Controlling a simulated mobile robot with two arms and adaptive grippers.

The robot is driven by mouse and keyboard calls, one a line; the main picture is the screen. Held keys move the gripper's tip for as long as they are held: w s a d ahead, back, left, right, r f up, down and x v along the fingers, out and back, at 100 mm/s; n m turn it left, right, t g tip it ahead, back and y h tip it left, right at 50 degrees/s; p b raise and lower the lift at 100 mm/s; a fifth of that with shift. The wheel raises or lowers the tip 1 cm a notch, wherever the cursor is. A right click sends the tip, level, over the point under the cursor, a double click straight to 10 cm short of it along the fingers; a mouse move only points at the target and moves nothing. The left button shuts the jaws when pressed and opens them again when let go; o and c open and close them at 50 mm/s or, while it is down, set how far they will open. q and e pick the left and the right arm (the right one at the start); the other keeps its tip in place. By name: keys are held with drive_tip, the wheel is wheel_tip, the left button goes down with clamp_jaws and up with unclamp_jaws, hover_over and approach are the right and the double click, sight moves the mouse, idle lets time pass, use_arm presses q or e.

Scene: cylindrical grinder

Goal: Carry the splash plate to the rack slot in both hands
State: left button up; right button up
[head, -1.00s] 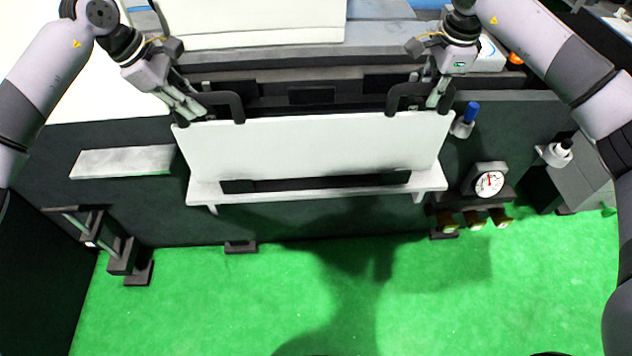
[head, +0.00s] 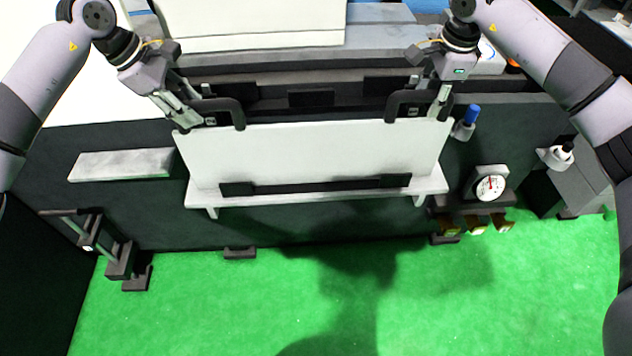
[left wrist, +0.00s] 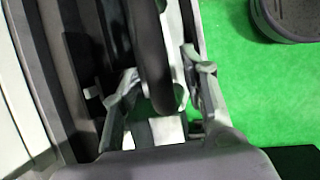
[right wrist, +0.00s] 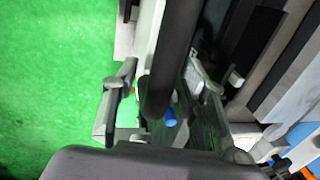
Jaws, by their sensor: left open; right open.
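The white splash plate (head: 310,150) stands upright above the white rack shelf (head: 300,199). Its lower edge is at the dark rack slot (head: 315,187); I cannot tell how deep it sits. A black handle rises at each end of its top edge: the left handle (head: 238,112) and the right handle (head: 392,103). My left gripper (head: 192,116) is open at the left handle; in the left wrist view its fingers (left wrist: 155,92) stand apart with the handle between them. My right gripper (head: 438,104) is open at the right handle, which lies between its fingers in the right wrist view (right wrist: 168,85).
The dark machine bed lies behind the plate. A blue-capped bottle (head: 465,122) stands just right of the plate, with a round gauge (head: 490,187) below it. A pale ledge (head: 122,164) is at the left. Green floor (head: 240,300) in front is clear.

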drive_tip(key=shift+r, duration=0.1)
use_arm(q)
drive_tip(key=v, duration=1.1)
use_arm(e)
wheel_tip(320, 180, up, 12)
drive_tip(key=s, duration=0.2)
drive_tip(key=shift+s+f, duration=0.2)
